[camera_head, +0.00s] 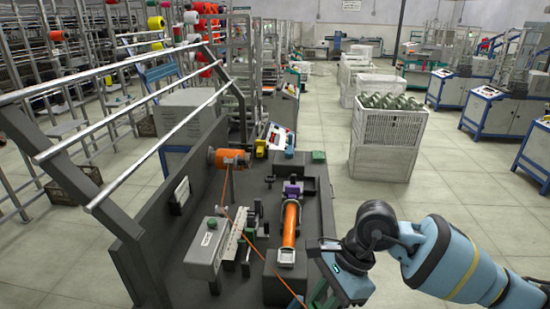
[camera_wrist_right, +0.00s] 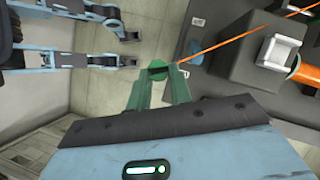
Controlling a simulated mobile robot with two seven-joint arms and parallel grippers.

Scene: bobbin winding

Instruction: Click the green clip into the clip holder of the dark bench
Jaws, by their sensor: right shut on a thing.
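My right gripper (camera_wrist_right: 165,80) is shut on a small green piece, which looks like the green clip (camera_wrist_right: 157,69), showing between its green fingertips in the right wrist view. In the head view my right gripper (camera_head: 322,275) is at the near right edge of the dark bench (camera_head: 316,222); the clip cannot be made out there. An orange thread (camera_wrist_right: 235,37) runs across the bench to the fingertips. I cannot tell which bench part is the clip holder.
An orange bobbin (camera_head: 290,223) with a pale square end lies along the bench, by a purple block (camera_head: 293,188). An orange spool (camera_head: 229,158) and a grey box (camera_head: 207,250) stand to its left. A white crate (camera_head: 385,140) is on the floor beyond.

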